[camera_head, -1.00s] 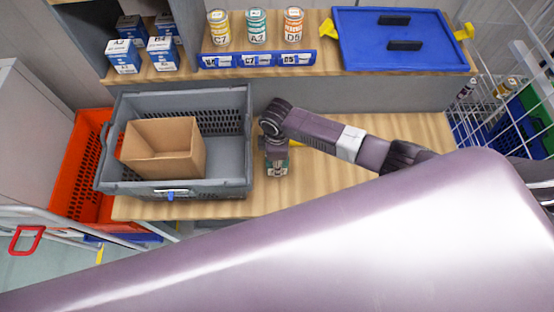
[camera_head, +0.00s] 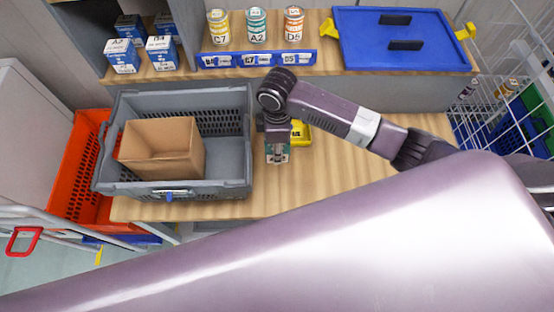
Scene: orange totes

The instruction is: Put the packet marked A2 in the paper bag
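A blue and white packet marked A2 (camera_head: 123,58) stands upright on the left shelf, beside a similar one marked B4 (camera_head: 162,54). A brown open-topped container (camera_head: 160,165), box-like in shape, sits inside the grey crate (camera_head: 230,180); no other paper bag shows. My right gripper (camera_head: 277,157) points down over the wooden table, just right of the crate. Something small and greenish shows at its fingertips; I cannot tell whether it is held or part of the gripper. My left gripper is not in view.
A yellow object (camera_head: 300,133) lies behind my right gripper. Cans C7 (camera_head: 218,28), A2 (camera_head: 256,26) and D5 (camera_head: 293,25) stand on the shelf. A blue lid (camera_head: 365,50) lies right of them. The table's right part is clear. A large lilac arm link of mine crosses the foreground.

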